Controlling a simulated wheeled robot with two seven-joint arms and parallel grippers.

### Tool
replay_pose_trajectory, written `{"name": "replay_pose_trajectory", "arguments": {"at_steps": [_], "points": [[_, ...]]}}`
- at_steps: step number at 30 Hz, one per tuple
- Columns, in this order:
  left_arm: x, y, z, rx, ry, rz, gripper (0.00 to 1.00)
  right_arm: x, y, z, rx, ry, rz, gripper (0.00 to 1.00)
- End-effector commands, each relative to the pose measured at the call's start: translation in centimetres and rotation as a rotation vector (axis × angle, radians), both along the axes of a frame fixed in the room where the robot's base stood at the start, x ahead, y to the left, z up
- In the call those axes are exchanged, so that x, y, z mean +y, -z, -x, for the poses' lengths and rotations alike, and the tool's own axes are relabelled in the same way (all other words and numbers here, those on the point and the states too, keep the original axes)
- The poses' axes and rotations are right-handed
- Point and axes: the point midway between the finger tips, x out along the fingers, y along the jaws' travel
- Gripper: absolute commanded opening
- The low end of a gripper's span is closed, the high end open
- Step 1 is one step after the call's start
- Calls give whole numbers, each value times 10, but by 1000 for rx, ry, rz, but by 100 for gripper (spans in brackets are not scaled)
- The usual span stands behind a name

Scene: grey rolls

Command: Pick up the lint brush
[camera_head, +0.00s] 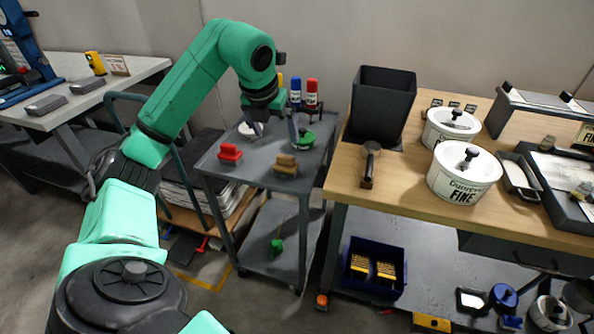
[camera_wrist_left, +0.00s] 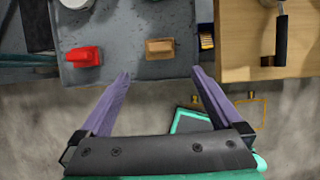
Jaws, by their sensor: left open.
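No label marks the lint brush. A tan block with a wood look (camera_head: 286,164), which may be it, lies on the grey cart (camera_head: 256,181) near its front edge; I cannot make out bristles. My left gripper (camera_head: 276,129) is open, empty and above the cart, apart from both. My right gripper is not in view.
A green item (camera_head: 304,141) and red and blue bottles (camera_head: 311,95) stand farther back on the cart. The wooden table (camera_head: 410,197) at right holds a dark-handled tool (camera_head: 369,164), a black bin (camera_head: 381,105) and white tubs (camera_head: 464,176). The cart's front is mostly bare.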

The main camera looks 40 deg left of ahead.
Motion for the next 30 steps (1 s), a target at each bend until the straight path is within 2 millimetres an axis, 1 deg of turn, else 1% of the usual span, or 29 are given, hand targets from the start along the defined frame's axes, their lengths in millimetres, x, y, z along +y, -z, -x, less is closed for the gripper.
{"name": "replay_pose_trajectory", "arguments": {"at_steps": [1, 5, 8, 12, 15, 20, 24, 26, 27, 30], "points": [[0, 13, 0, -1, -1, -1, 100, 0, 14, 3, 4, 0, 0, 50], [1, 23, -1, 1, -1, 0, 100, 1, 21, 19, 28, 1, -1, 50], [2, 39, -7, 4, 0, 1, 100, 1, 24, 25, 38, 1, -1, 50], [7, 74, -20, 6, 2, 4, 100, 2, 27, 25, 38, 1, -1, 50], [10, 92, -29, 2, 0, 4, 100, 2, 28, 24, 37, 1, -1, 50], [13, 111, -35, 2, 2, 2, 100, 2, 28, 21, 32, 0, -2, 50], [18, 137, -44, 2, 1, 5, 100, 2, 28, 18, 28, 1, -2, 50], [19, 145, -47, 2, 2, 4, 100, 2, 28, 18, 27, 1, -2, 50], [20, 149, -49, 1, 1, 3, 100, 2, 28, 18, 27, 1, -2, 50], [21, 151, -50, -1, 2, 0, 100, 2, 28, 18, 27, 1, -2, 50]]}}
